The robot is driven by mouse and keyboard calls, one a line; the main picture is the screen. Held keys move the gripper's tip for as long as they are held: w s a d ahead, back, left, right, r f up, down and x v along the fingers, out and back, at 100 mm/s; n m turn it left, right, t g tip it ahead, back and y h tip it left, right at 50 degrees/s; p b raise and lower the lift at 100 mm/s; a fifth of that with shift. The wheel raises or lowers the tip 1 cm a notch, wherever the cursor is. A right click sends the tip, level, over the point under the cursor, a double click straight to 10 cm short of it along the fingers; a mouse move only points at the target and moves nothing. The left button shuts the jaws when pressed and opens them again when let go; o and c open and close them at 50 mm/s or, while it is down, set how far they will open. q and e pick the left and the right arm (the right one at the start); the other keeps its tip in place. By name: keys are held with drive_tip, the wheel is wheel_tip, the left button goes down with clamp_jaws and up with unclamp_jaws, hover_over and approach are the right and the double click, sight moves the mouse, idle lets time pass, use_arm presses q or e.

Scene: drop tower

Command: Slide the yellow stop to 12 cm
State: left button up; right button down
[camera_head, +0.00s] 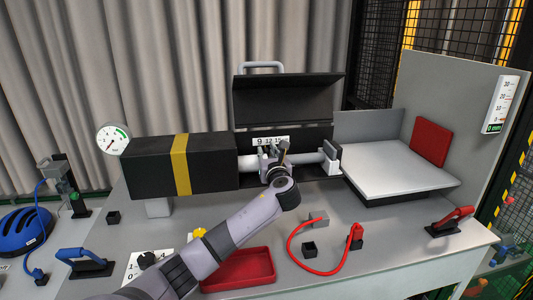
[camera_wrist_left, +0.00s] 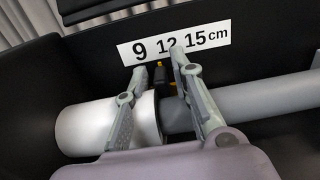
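The yellow stop (camera_wrist_left: 172,89) shows as small yellow parts on a dark block, below the 12 on the cm scale (camera_wrist_left: 174,45). My left gripper (camera_wrist_left: 160,68) has its two fingers apart, one on each side of the stop; whether they touch it I cannot tell. A white cylinder (camera_wrist_left: 95,128) and a grey rod (camera_wrist_left: 260,100) lie below. In the head view, my left gripper (camera_head: 276,160) is at the open-lidded housing (camera_head: 288,98), in front of the scale (camera_head: 272,141). The arm and fingers hide most of the stop there. My right gripper is not in view.
A red tray (camera_head: 240,269), red cable (camera_head: 291,243), blue handle (camera_head: 82,259) and red handle (camera_head: 452,220) are in front.

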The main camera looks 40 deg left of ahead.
use_arm(q)
drive_tip(key=shift+o, duration=0.7)
drive_tip(key=v, duration=1.2)
drive_tip(key=shift+w+d, duration=0.1)
